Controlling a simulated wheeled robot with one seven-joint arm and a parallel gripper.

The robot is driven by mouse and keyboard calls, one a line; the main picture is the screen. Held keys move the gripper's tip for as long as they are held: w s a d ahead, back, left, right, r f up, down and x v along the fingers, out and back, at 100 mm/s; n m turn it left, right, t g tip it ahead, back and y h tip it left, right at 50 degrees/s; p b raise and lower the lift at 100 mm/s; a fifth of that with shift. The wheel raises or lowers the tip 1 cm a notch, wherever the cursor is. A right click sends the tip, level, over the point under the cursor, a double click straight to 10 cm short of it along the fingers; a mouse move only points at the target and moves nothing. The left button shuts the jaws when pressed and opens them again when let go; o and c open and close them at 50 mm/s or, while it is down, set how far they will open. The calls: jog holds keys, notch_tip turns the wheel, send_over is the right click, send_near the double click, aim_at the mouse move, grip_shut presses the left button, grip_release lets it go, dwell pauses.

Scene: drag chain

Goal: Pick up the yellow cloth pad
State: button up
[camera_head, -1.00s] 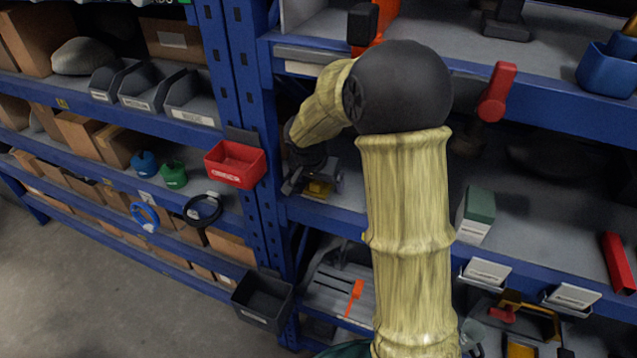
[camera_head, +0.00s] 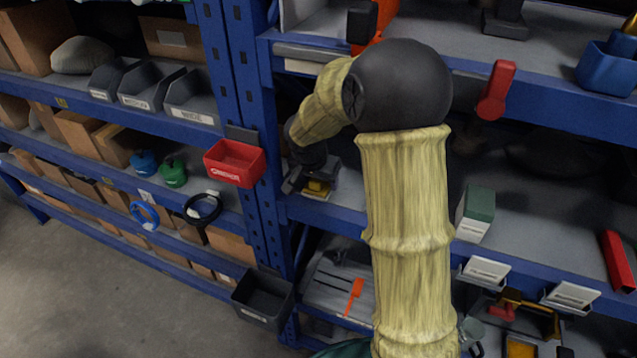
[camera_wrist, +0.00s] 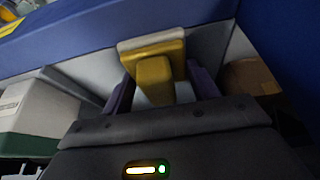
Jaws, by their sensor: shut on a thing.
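The yellow cloth pad (camera_wrist: 155,78) is between the fingers of my gripper (camera_wrist: 160,95) in the wrist view, with a pale, block-like edge showing behind its top. My gripper is shut on it. In the head view my gripper (camera_head: 312,184) is at the shelf bay left of my arm, and the yellow pad (camera_head: 316,187) shows as a small patch between the fingers. The shelf surface lies close around it. I cannot tell whether the pad still touches the shelf.
A blue shelf upright (camera_head: 240,110) stands left of my gripper, with a red bin (camera_head: 235,163) on it. A green-topped white box (camera_head: 475,214) stands to the right on the same shelf. A blue beam (camera_wrist: 60,35) crosses the wrist view.

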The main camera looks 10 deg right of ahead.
jog(key=shift+r+b, duration=0.3)
jog(key=shift+r, duration=0.3)
notch_tip(320, 180, up, 2)
jog(key=shift+r+b, duration=0.1)
jog(key=shift+b, duration=0.3)
jog(key=s+a+b, duration=0.6)
jog(key=s+a, duration=0.4)
jog(key=s, duration=0.4)
jog(key=shift+s+a+b, duration=0.35)
